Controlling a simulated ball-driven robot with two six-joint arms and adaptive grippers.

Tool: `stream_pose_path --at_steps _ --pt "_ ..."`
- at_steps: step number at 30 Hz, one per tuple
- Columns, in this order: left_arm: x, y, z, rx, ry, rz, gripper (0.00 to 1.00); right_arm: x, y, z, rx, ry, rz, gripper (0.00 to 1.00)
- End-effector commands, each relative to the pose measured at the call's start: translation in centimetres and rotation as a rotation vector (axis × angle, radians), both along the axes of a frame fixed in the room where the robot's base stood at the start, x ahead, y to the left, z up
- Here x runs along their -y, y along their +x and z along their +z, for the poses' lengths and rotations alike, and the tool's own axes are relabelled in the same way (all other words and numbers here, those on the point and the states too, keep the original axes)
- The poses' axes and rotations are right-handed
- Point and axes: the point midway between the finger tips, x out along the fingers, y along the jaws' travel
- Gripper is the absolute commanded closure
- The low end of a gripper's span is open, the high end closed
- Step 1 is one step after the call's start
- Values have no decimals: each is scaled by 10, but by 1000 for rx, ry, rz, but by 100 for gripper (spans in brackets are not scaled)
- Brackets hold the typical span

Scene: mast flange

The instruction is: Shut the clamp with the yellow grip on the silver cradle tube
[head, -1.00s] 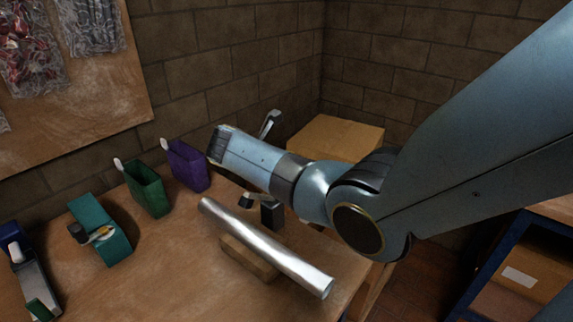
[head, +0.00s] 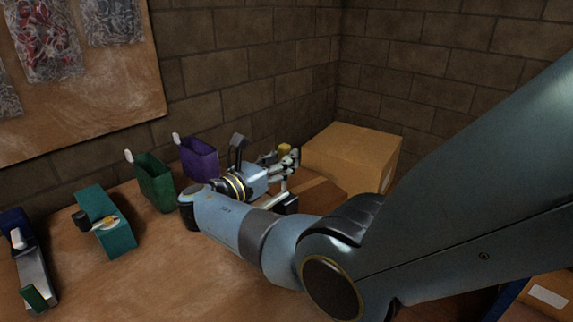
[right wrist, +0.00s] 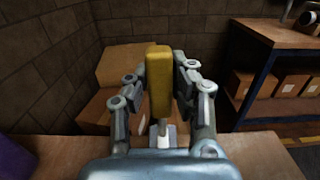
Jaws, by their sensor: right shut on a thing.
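The clamp's yellow grip (head: 284,148) shows among the fingers of my right gripper (head: 289,162) in the head view. In the right wrist view the yellow grip (right wrist: 158,82) stands upright between the two fingers of my right gripper (right wrist: 159,90), which are shut on it. A pale stem (right wrist: 162,135) shows below the grip, above a grey piece. In the head view a dark block (head: 287,204) shows below the gripper. The silver cradle tube is hidden in both current views; my right arm covers its place in the head view. My left gripper is not in view.
A cardboard box (head: 352,155) stands just beyond the right gripper. A purple bin (head: 200,160) and a green bin (head: 154,186) stand along the wall. A teal holder (head: 107,225) is at left. The bench between it and my arm is clear.

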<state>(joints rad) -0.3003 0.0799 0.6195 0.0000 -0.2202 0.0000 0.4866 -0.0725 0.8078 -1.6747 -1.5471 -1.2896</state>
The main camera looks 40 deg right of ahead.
Motion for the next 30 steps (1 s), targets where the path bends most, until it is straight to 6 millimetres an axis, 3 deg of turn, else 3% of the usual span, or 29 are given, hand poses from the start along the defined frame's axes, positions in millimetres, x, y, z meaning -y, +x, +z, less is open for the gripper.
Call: stream_pose_path --at_steps 14,15,21,30 --pt "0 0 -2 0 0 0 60 -2 0 0 -1 -15 1 100" --pt "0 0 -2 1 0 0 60 -2 0 0 -1 -15 2 78" --pt "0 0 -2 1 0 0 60 -2 0 0 -1 -14 1 54" --pt "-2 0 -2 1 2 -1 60 -6 0 -1 0 -14 1 54"
